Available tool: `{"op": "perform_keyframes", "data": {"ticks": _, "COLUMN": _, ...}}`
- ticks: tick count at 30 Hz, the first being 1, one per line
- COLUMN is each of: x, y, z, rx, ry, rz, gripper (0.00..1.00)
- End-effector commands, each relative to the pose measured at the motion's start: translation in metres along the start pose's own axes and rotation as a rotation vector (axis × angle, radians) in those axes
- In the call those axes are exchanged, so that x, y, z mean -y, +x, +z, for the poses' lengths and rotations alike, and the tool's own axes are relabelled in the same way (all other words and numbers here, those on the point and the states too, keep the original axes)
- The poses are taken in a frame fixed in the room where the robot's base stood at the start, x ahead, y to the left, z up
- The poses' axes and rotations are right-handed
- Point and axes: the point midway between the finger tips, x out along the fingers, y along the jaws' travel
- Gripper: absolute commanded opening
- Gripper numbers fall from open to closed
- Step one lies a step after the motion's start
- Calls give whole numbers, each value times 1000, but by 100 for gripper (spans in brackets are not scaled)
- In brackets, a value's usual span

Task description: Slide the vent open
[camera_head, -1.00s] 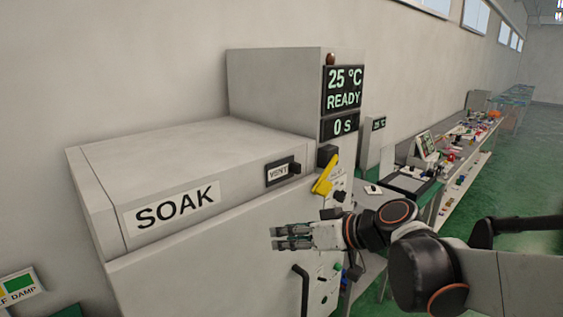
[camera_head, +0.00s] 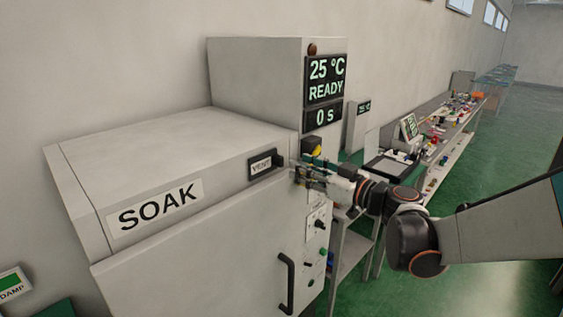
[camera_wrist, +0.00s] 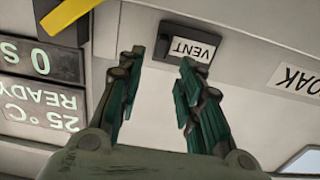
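The vent (camera_head: 262,165) is a small black plate with a white VENT label on the front face of the grey SOAK oven. Its dark knob (camera_head: 279,158) stands at the plate's right end in the head view. My gripper (camera_head: 297,171) is just right of the knob, in front of the oven's upper right edge. In the wrist view my gripper (camera_wrist: 162,56) is open, with its two green-padded fingers spread and nothing between them. The vent plate (camera_wrist: 188,44) shows ahead, beyond the fingertips and toward the right finger. Contact with the knob cannot be seen.
A yellow lever (camera_head: 313,149) is close behind my gripper, partly hidden; it also shows in the wrist view (camera_wrist: 68,14). The display (camera_head: 325,80) reads 25 °C READY. A black door handle (camera_head: 287,283) sits below. A cluttered bench (camera_head: 440,135) runs along the right.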

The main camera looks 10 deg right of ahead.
Motion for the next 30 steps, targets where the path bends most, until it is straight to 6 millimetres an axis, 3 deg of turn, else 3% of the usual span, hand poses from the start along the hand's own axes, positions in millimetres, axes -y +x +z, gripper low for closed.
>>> {"op": "perform_keyframes", "data": {"ticks": 3, "x": 1, "y": 25, "z": 1, "rx": 0, "ry": 0, "rz": -5, "gripper": 33}}
{"op": "perform_keyframes", "data": {"ticks": 10, "x": 1, "y": 59, "z": 0, "rx": 1, "ry": 1, "rz": -3, "gripper": 33}}
{"op": "perform_keyframes", "data": {"ticks": 16, "x": 0, "y": 72, "z": 0, "rx": 1, "ry": 1, "rz": -1, "gripper": 33}}
{"op": "perform_keyframes", "data": {"ticks": 24, "x": 0, "y": 73, "z": 0, "rx": 1, "ry": 1, "rz": 0, "gripper": 33}}
{"op": "perform_keyframes", "data": {"ticks": 25, "x": 0, "y": 73, "z": 0, "rx": 1, "ry": 1, "rz": 0, "gripper": 31}}
{"op": "perform_keyframes", "data": {"ticks": 29, "x": 0, "y": 73, "z": 0, "rx": 1, "ry": 1, "rz": 0, "gripper": 2}}
{"op": "perform_keyframes", "data": {"ticks": 30, "x": 0, "y": 73, "z": 0, "rx": 1, "ry": 1, "rz": 0, "gripper": 0}}
